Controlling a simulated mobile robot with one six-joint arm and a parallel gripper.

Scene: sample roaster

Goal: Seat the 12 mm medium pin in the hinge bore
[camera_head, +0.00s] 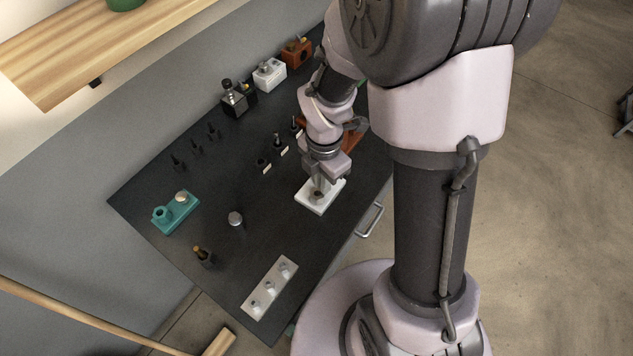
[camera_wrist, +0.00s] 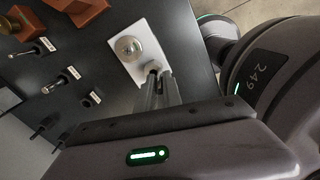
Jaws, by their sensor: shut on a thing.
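My gripper (camera_wrist: 154,76) is over the white plate (camera_head: 309,201), fingers pointing down at it. In the wrist view its fingers are shut on a small pale round piece (camera_wrist: 152,66) at the near end of the white plate (camera_wrist: 145,29). The fingers hide part of this piece, so I cannot tell whether it is the medium pin or how deep it sits. A round silver knob (camera_wrist: 128,47) stands beside it on the same plate. Several dark pieces with white labels (camera_wrist: 75,72) stand to the left; their lettering is too small to read.
A teal block (camera_head: 175,213) with a ring and a silver disc stands at the left. A silver cylinder (camera_head: 236,218), a dark brass-topped piece (camera_head: 203,257) and a pale tray (camera_head: 256,301) stand towards the front. Boxes, including a white one (camera_head: 269,73), line the back.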

